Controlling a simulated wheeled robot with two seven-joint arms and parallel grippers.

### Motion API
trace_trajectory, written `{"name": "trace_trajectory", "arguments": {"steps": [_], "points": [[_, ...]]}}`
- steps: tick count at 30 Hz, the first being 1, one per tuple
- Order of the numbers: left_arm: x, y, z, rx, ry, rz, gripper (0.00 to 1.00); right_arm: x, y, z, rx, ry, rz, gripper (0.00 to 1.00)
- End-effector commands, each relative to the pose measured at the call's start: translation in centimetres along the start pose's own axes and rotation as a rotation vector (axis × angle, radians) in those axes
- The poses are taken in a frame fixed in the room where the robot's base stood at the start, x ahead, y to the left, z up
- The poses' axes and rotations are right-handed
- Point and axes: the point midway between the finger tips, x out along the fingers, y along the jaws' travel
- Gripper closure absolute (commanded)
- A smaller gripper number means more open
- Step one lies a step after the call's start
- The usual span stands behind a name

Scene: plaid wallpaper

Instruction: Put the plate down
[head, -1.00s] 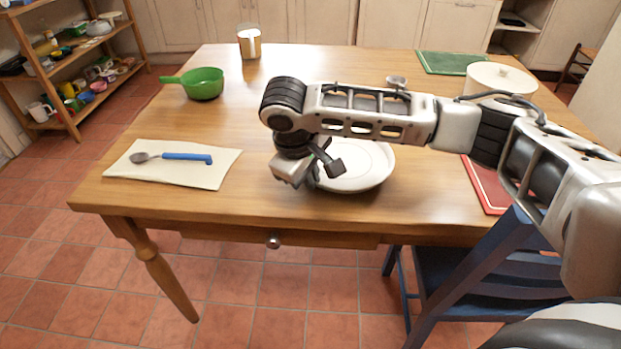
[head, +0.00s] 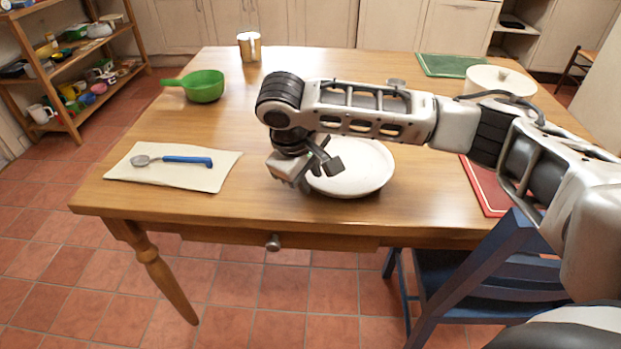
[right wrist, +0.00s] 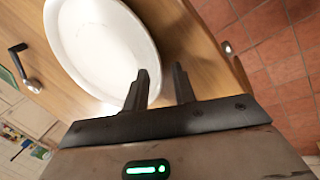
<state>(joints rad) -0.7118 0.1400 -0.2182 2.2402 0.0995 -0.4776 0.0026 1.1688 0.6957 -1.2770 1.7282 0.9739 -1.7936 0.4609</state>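The white plate (head: 362,178) lies on the wooden table near its front edge, partly hidden by my right arm in the head view. In the right wrist view the plate (right wrist: 100,45) fills the upper left, and bare table shows beside it. My right gripper (head: 308,178) is at the plate's left side. In the right wrist view its two fingers (right wrist: 160,82) stand apart with a gap between them. The plate's rim is beside the left finger; I cannot tell whether they touch. My left gripper is not in view.
A cream cloth (head: 205,179) with a blue-handled spoon (head: 185,160) lies left on the table (head: 225,120). A green pan (head: 204,87) and a metal can (head: 249,46) stand behind. A white pot (head: 490,77) and red mat (head: 485,187) are right. A blue chair (head: 480,265) stands in front.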

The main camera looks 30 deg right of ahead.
Motion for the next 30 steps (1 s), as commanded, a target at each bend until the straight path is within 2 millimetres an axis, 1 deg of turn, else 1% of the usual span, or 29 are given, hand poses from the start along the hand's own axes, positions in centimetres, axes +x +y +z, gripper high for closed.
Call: {"name": "trace_trajectory", "arguments": {"steps": [1,6,12,15,18,21,23,26,29,30], "points": [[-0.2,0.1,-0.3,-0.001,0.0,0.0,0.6,-1.3,0.1,-0.1,-0.001,0.005,-0.001,0.74],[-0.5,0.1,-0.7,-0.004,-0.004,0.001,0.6,-5.2,0.0,-0.1,-0.001,0.005,0.0,0.74],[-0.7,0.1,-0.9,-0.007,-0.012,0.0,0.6,-8.8,0.1,-0.1,0.0,0.003,0.0,0.74],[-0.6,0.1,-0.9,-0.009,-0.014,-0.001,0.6,-9.8,0.1,-0.1,0.0,0.002,0.0,0.74],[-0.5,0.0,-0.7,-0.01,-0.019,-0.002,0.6,-10.2,0.0,0.0,0.0,0.001,-0.001,0.74],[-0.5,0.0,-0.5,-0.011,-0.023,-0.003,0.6,-10.3,-0.1,0.0,0.0,0.0,-0.002,0.74],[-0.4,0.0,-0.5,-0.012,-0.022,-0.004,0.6,-9.9,-0.6,-0.1,-0.008,0.009,-0.014,0.74],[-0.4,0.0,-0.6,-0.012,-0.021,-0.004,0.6,-8.3,-3.2,-0.8,-0.045,0.055,-0.078,0.74],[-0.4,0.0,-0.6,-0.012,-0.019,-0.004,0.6,-6.0,-8.2,-1.6,-0.096,0.156,-0.204,0.74],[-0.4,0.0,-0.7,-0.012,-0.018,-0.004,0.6,-5.2,-10.5,-2.0,-0.112,0.21,-0.266,0.74]]}}
